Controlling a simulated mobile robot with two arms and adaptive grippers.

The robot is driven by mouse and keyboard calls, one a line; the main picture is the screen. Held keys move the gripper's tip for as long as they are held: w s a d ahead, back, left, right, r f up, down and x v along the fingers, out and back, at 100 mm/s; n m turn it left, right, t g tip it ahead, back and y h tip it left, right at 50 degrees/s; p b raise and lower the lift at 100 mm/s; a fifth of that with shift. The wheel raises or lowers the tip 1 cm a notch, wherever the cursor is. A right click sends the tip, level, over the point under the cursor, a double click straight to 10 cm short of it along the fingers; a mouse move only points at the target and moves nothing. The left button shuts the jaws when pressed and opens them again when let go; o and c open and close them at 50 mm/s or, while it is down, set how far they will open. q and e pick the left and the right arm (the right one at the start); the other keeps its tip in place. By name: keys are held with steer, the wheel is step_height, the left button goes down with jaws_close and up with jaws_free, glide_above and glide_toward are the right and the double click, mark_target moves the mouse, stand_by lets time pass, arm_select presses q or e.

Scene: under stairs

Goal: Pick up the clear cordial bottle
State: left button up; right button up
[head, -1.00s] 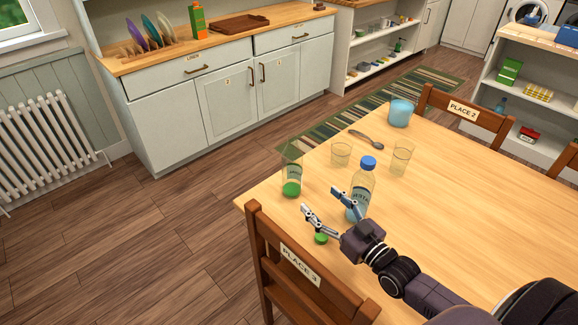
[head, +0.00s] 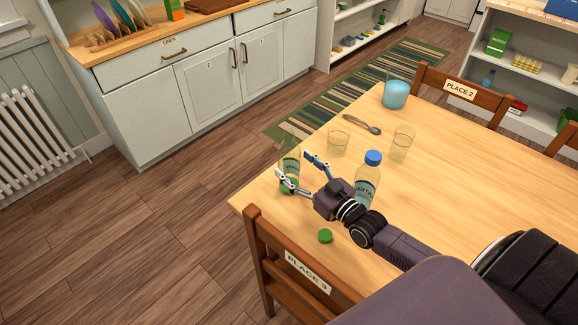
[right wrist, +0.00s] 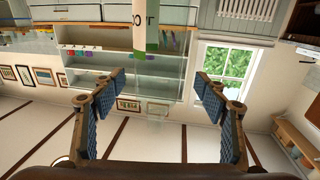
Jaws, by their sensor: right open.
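The clear bottle with green at its base (head: 289,152) stands upright near the table's left edge; its label is partly covered and I cannot read it fully. My right gripper (head: 294,164) is open in front of it, its fingertips spread to either side of the bottle in the head view. Whether they touch it I cannot tell. In the right wrist view the open fingers (right wrist: 160,84) frame a faint see-through shape with a white and green label (right wrist: 151,25). A blue-capped bottle (head: 367,183) stands just right of the gripper. My left gripper is not in view.
A green cap (head: 325,236) lies on the table (head: 465,205) near the chair marked PLACE 3 (head: 306,272). Two clear glasses (head: 338,142) (head: 402,146), a spoon (head: 362,125) and a blue cup (head: 396,94) stand or lie behind. The right part of the table is clear.

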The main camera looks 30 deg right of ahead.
steer(key=w, duration=0.3)
steer(key=shift+w+a+f, duration=0.15)
steer(key=shift+w, duration=0.15)
steer(key=c, duration=1.3)
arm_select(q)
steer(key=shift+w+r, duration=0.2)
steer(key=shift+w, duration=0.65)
arm_select(e)
step_height(320, 180, up, 20)
steer(key=shift+r+p, duration=0.1)
steer(key=shift+p, duration=0.45)
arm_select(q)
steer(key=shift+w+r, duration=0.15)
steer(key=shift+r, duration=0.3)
